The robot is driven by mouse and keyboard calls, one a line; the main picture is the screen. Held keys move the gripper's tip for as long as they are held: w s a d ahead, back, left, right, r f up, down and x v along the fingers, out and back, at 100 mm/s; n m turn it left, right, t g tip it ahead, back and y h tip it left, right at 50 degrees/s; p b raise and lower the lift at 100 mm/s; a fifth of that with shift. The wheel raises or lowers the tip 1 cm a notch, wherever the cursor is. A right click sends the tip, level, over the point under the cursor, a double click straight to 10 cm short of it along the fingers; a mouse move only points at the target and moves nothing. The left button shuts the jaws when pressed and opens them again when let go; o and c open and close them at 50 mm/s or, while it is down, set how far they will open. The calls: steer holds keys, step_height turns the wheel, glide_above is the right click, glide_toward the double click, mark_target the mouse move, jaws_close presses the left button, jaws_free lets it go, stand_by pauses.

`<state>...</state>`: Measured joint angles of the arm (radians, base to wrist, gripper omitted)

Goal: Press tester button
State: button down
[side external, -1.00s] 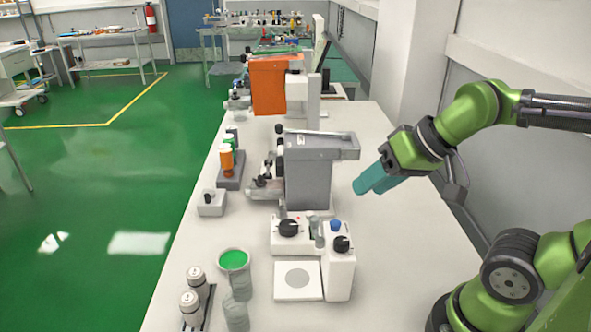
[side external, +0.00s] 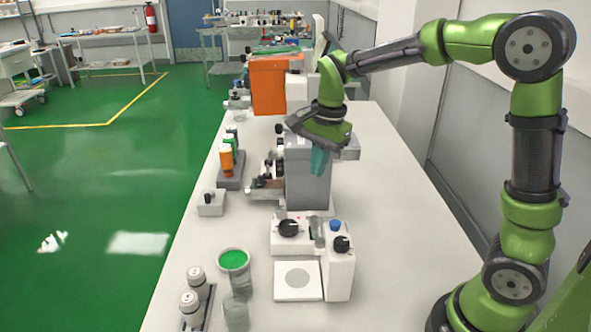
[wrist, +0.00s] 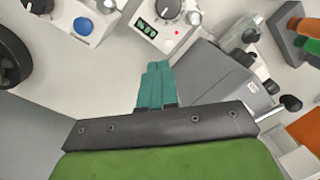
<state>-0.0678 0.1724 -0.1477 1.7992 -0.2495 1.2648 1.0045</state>
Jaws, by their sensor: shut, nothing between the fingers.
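The tester (side external: 338,275) is a white device on the bench, with black knobs and a flat square plate with a grey disc. Its blue button (side external: 335,225) is on the upper right block, and the button also shows at the upper left in the wrist view (wrist: 82,26). A small green-lit display (wrist: 146,28) and a red light are visible on the tester there. My gripper (side external: 319,168) points down with teal fingers shut and empty. It is above and behind the tester, in front of the grey machine, clear of the button. The fingers show in the wrist view (wrist: 155,85).
A grey machine (side external: 308,185) stands right behind the tester, with an orange machine (side external: 268,88) farther back. A cup with green contents (side external: 233,260) and grey-capped bottles (side external: 190,305) are at the front left. The bench right of the tester is clear.

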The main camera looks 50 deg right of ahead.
mark_target(310, 214)
steer(key=shift+w+d+r+m+g+h, duration=0.1)
steer(key=shift+w+d+m+g, duration=0.35)
steer(key=shift+m, duration=1.2)
steer(key=shift+w+d+r+m+t+h, duration=0.1)
steer(key=shift+w+m, duration=0.6)
steer(key=shift+m, duration=1)
steer(key=shift+w+d+r+m+g+h, duration=0.1)
steer(key=shift+w+d+m+g, duration=0.35)
steer(key=shift+m, duration=1.2)
steer(key=shift+w+a+f, duration=0.1)
steer(key=shift+w+a, duration=0.05)
steer(key=shift+a, duration=0.05)
step_height(310, 214, down, 14)
steer(key=shift+f, duration=1.15)
step_height(310, 214, up, 15)
steer(key=shift+w+t, duration=0.2)
steer(key=shift+t, duration=0.1)
